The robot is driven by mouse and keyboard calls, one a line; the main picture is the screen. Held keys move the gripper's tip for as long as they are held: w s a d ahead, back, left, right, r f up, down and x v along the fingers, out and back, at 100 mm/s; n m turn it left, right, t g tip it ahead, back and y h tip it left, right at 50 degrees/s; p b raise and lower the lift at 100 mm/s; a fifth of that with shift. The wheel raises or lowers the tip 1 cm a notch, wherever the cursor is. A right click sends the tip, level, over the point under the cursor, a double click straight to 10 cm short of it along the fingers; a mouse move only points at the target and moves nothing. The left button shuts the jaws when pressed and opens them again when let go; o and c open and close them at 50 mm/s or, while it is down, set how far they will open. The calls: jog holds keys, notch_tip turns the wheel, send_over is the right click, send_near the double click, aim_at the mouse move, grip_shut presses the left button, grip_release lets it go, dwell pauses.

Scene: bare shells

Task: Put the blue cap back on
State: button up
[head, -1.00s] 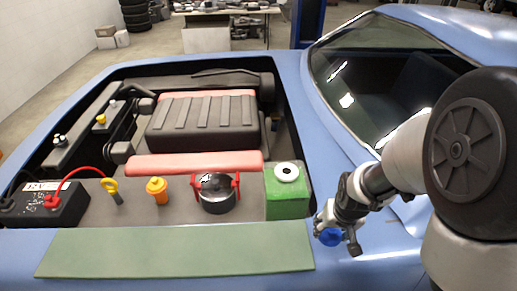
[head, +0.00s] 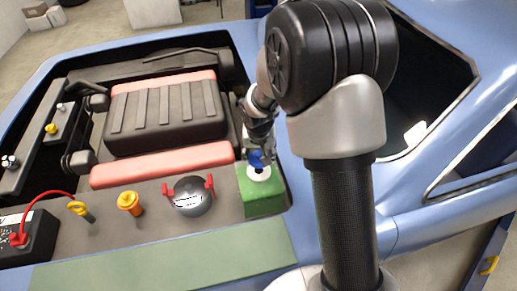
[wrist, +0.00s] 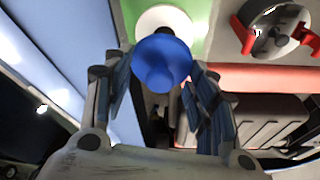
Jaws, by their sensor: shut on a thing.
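My gripper (wrist: 161,90) is shut on the blue cap (wrist: 162,62), which sits between its fingertips in the wrist view. In the head view the cap (head: 256,158) is just above and behind the white neck (head: 259,173) of the green reservoir (head: 262,200). In the wrist view the white neck (wrist: 165,20) shows partly behind the cap. The cap overlaps the neck in the picture; I cannot tell whether they touch. The neck's opening is hidden by the cap in the wrist view.
A dark round pot with red handles (head: 190,196) stands left of the reservoir. An orange cap (head: 130,202), a yellow dipstick handle (head: 78,209) and a battery (head: 28,238) are farther left. The engine cover (head: 165,115) lies behind. A green mat (head: 160,264) covers the front edge.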

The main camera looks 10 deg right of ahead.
jog(key=shift+s+b+x, duration=0.2)
jog(key=shift+b+x, duration=0.4)
jog(key=shift+x, duration=0.25)
jog(key=shift+s+b+x, duration=0.2)
jog(key=shift+b+x, duration=0.45)
jog(key=shift+x, duration=0.2)
jog(key=shift+s+b+x, duration=0.15)
jog(key=shift+b+x, duration=0.45)
jog(key=shift+x, duration=0.3)
jog(key=shift+a+f, duration=0.15)
jog(key=shift+a, duration=0.05)
jog(key=shift+f+b, duration=0.15)
jog(key=shift+b, duration=0.7)
dwell(0.4)
jog(key=o, duration=1.1)
jog(key=shift+c, duration=0.2)
jog(key=shift+o, duration=0.3)
jog(key=o, duration=0.4)
